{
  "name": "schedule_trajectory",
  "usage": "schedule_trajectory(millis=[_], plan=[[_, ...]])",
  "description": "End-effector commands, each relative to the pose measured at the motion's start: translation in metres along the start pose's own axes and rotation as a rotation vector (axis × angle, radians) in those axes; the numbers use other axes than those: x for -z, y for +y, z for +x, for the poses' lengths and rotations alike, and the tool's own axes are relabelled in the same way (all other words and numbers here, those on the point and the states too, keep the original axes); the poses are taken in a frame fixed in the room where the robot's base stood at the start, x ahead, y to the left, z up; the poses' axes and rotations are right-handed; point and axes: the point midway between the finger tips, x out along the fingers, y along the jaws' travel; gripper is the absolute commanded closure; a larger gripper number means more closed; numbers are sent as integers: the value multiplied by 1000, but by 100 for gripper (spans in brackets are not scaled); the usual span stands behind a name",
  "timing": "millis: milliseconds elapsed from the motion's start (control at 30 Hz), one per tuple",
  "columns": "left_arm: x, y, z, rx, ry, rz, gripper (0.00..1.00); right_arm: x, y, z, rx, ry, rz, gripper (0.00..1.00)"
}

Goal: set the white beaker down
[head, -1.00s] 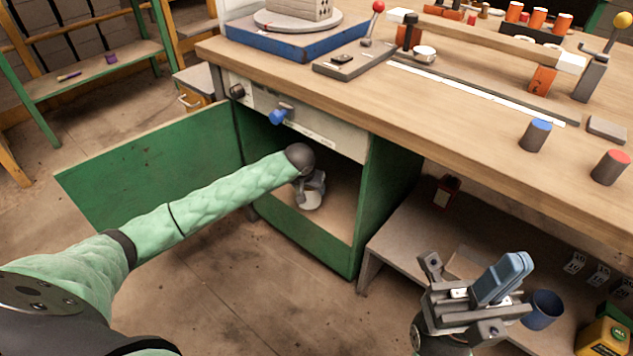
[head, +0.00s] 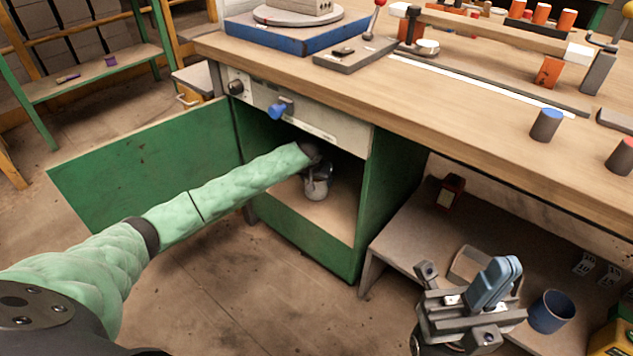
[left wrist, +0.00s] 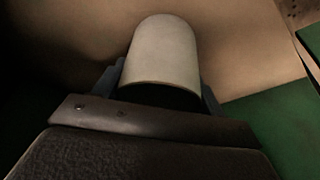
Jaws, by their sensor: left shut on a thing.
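My left gripper (head: 319,178) is inside the open green cabinet under the bench, shut on the white beaker (head: 316,189). The beaker looks upright, low over the cabinet's pale floor board (head: 325,220); I cannot tell whether its base touches the board. In the left wrist view the beaker (left wrist: 163,52) stands out between the blue-grey fingers, with the pale board behind it. My right gripper (head: 485,290) is at the lower right, outside the cabinet, with blue-grey finger parts; whether they are apart is unclear.
The green door (head: 145,160) stands open to the left. The cabinet's right wall (head: 385,200) and the drawer front (head: 300,118) above bound the opening. A low shelf (head: 415,235) at the right holds a blue cup (head: 551,311) and a red-black box (head: 450,191).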

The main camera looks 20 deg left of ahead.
Motion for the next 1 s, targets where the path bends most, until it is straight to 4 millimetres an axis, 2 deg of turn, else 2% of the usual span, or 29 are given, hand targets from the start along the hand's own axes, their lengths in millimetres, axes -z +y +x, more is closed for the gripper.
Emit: schedule_trajectory(millis=[267, 300, 367, 400, 733, 867, 1000], plan=[[1, 0, -1, -1, 1, 0, 61, 1, 0, 5, -1, 2, 1, 100], [0, 0, 0, -1, 0, 0, 21, 1, 0, 3, -2, 3, 1, 100], [0, 0, 0, -1, 0, 0, 10, 1, 0, 3, -1, 4, 1, 100], [0, 0, 0, 0, 0, 0, 7, 1, 0, 4, -1, 4, 1, 100], [0, 0, 0, 0, 1, 0, 7, 1, 0, 2, 3, 10, 1, 100], [2, 0, -18, -1, 2, 0, 7, 0, 1, 11, 0, 10, 3, 100], [2, 0, -43, -1, 2, 1, 7, 2, 2, 22, -11, 19, 8, 100]])
